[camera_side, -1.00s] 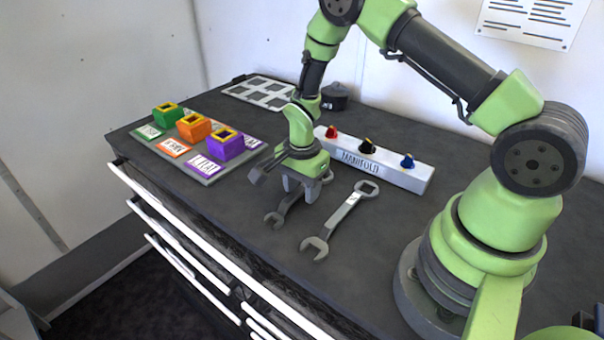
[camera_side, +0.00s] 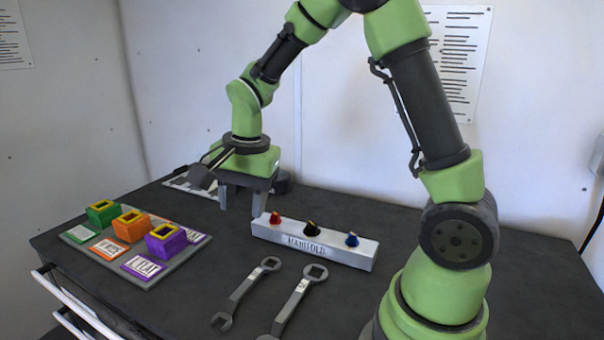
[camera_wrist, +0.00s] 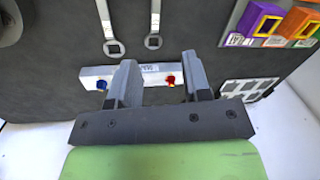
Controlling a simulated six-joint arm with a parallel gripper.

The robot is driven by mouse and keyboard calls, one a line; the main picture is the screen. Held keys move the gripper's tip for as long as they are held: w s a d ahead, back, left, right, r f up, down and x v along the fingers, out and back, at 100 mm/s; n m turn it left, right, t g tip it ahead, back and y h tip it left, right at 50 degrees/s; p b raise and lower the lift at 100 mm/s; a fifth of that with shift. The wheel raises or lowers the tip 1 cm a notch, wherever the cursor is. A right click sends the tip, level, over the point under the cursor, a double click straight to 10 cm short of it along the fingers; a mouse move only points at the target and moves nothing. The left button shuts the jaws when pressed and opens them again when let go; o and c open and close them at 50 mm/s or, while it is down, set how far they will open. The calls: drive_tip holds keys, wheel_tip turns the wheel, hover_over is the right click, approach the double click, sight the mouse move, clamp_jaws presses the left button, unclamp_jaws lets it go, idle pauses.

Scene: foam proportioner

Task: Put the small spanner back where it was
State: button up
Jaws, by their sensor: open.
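Two grey spanners lie side by side on the dark bench top. The left, slightly smaller-looking one is the small spanner (camera_side: 245,293); the larger spanner (camera_side: 295,300) lies just right of it, apart from it. In the wrist view the small spanner (camera_wrist: 154,28) is at the top middle and the larger one (camera_wrist: 108,30) is left of it, both cut off by the top edge. My gripper (camera_side: 241,208) is open and empty, raised behind the spanners near the manifold's left end. Its two fingers (camera_wrist: 160,70) also show in the wrist view.
A white manifold block (camera_side: 315,247) with red, black and blue knobs stands behind the spanners. A labelled tray (camera_side: 190,250) with green, orange and purple blocks is at the left. A white framed panel (camera_side: 181,187) lies at the back. The bench between tray and spanners is clear.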

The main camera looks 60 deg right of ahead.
drive_tip(key=s+a+r+n+t+y, duration=0.1)
drive_tip(key=s+a+r+n+t, duration=0.1)
drive_tip(key=s+r+n, duration=0.3)
drive_tip(key=s+a+r+n+t, duration=0.3)
drive_tip(key=s+r+n, duration=0.3)
drive_tip(key=s, duration=0.4)
drive_tip(key=shift+s+r+t+y, duration=0.25)
drive_tip(key=shift+s+t+y, duration=0.05)
drive_tip(key=shift+s+y, duration=0.1)
